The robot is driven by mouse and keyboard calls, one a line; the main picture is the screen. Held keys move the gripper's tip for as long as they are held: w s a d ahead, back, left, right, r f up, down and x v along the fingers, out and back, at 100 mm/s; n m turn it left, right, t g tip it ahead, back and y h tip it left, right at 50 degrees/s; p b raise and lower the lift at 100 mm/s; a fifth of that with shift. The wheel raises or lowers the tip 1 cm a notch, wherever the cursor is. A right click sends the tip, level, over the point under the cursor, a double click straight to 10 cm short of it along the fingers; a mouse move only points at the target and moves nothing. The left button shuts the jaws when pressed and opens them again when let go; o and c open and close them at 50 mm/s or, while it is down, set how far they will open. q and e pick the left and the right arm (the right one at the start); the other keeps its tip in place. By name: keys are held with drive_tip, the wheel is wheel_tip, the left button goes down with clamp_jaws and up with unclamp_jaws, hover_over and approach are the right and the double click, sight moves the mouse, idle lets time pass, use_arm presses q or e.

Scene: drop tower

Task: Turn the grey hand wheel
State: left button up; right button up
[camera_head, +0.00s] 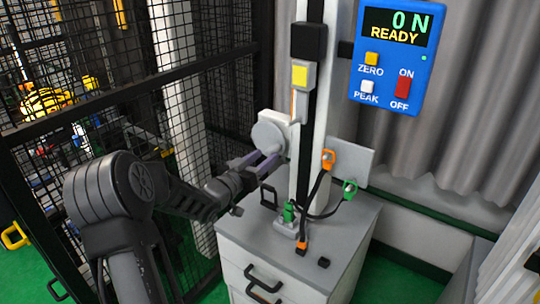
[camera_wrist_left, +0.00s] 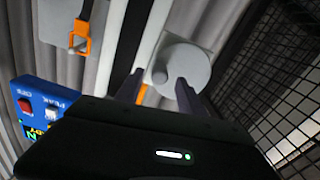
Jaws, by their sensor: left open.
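The grey hand wheel (camera_head: 268,132) is a round disc on the side of the pale upright column. It also shows in the left wrist view (camera_wrist_left: 188,66), with a small round knob (camera_wrist_left: 160,76) near its rim. My left gripper (camera_head: 268,160) is open, its two fingers pointing at the lower part of the wheel. In the left wrist view the fingers (camera_wrist_left: 160,88) stand apart, with the knob seen between them. I cannot tell whether a finger touches the wheel. My right gripper is not in view.
The column stands on a grey cabinet (camera_head: 240,237). Cables with orange and green clips (camera_head: 328,160) hang beside it. A blue display box (camera_head: 395,55) reads "0 N READY". A black mesh fence (camera_head: 110,60) runs close along the left.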

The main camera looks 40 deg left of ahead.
use_arm(q)
drive_tip(key=shift+s, duration=1.6)
